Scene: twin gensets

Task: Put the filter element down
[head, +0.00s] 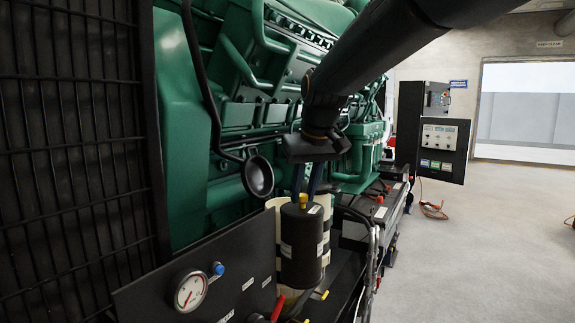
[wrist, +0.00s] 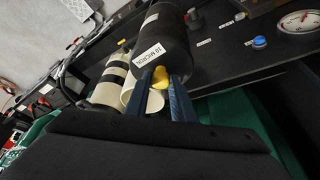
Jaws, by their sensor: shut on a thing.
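The filter element (head: 302,245) appears to be the dark cylinder with white labels and a small yellow knob on top. It stands upright behind the gauge panel in the head view. In the wrist view the cylinder (wrist: 166,45) shows a "10 MICRON" label, with the yellow knob (wrist: 160,77) between my blue fingers. My gripper (head: 305,193) is above it, pointing down, shut on the knob. A pale round part (head: 290,298) shows below the cylinder; I cannot tell whether they touch.
Cream canisters with black bands (wrist: 112,80) stand close beside the cylinder. A black panel with a pressure gauge (head: 190,292) is in front. The green engine (head: 225,150) rises behind, and a black grille (head: 75,160) is at left. The floor (head: 480,250) at right is mostly clear.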

